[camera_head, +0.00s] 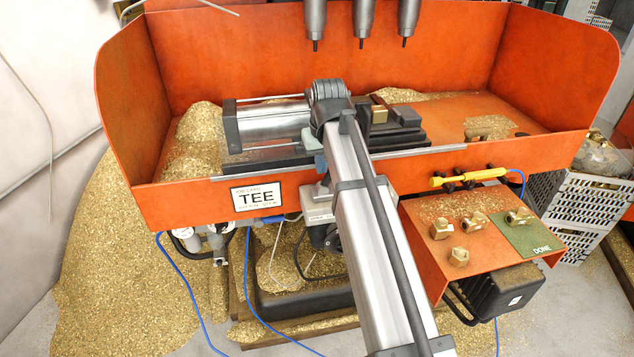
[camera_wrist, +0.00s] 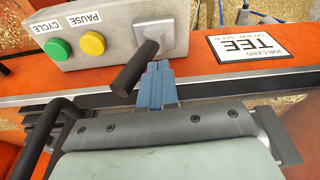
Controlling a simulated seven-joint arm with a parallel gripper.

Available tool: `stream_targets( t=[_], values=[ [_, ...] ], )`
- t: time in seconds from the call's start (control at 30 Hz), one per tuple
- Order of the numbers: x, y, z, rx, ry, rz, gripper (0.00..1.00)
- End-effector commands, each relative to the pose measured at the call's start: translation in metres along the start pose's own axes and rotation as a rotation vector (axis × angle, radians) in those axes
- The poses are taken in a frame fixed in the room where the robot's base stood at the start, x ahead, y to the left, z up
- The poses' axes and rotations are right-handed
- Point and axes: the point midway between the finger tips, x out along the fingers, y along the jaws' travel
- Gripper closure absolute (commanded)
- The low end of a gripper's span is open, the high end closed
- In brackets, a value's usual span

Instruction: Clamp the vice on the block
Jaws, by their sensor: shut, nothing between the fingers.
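The vice (camera_head: 265,125) lies in the orange tray, with a silver cylinder at its left and dark jaws at its right. A small brass block (camera_head: 379,115) sits at the jaws. My arm hides part of the vice, and I cannot tell whether the jaws touch the block. In the wrist view, a black lever handle (camera_wrist: 135,68) sticks out from a pale plate on a grey control box (camera_wrist: 110,30). My gripper (camera_wrist: 158,72) has its blue fingers together and empty, close beside the lever's right side. Whether they touch it is unclear.
A green CYCLE button (camera_wrist: 57,49) and yellow PAUSE button (camera_wrist: 93,43) are on the box. Drill bits (camera_head: 360,42) hang above the vice. Brass chips (camera_head: 200,120) pile at left. Brass fittings (camera_head: 459,256) sit on the lower right shelf beside a green DONE mat (camera_head: 535,240).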

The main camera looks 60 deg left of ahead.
Motion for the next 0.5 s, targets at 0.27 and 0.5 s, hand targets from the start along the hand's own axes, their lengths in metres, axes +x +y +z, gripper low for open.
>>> stream_targets(
  t=[0.27,0.5],
  values=[
    [-0.013,-0.003,-0.004,0.0,0.0,0.0,1.0],
    [-0.032,-0.006,-0.008,0.0,0.001,0.0,1.0]
  ],
)
